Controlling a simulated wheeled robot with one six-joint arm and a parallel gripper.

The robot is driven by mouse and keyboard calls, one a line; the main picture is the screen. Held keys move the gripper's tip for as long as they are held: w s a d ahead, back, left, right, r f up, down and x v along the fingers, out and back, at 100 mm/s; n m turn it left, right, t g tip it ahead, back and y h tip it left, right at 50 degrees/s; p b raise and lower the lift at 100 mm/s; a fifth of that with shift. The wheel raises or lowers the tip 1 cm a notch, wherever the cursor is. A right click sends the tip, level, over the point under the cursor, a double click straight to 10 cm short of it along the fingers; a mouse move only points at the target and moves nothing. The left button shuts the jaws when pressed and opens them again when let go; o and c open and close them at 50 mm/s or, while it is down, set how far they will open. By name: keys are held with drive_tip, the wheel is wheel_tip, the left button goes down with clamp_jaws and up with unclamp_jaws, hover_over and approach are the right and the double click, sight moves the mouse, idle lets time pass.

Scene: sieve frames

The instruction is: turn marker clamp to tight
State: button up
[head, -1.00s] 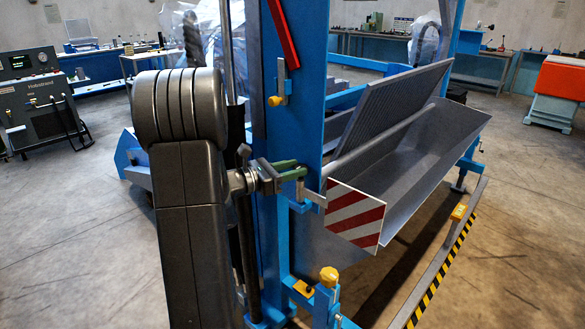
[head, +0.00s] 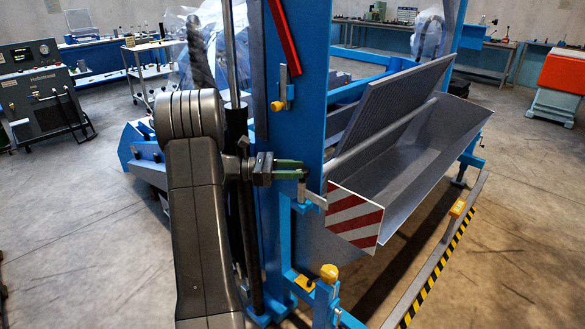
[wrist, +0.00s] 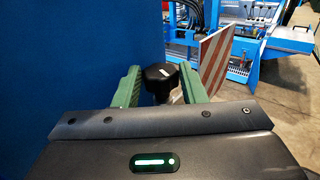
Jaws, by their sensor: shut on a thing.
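The marker clamp shows in the wrist view as a black knob (wrist: 161,80) with a white mark on its top. In the head view the clamp (head: 303,188) is a small grey upright piece on the blue post, partly hidden by my fingers. The red-and-white striped marker board (head: 354,217) hangs beside it on a grey arm; it also shows in the wrist view (wrist: 213,64). My gripper (head: 302,169) reaches the clamp from the left. Its green fingers (wrist: 160,84) stand on both sides of the knob and are shut on it. The finger contact faces are hidden.
The blue post (head: 296,120) stands close beside my gripper. A long grey trough (head: 425,165) lies to the right, behind the board. A blue bracket with a yellow knob (head: 329,273) stands below. A yellow-black striped rail (head: 435,277) runs at lower right. Open floor lies left.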

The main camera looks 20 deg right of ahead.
drive_tip(key=o, duration=0.9)
drive_tip(key=shift+o, duration=0.4)
drive_tip(key=shift+r, duration=0.1)
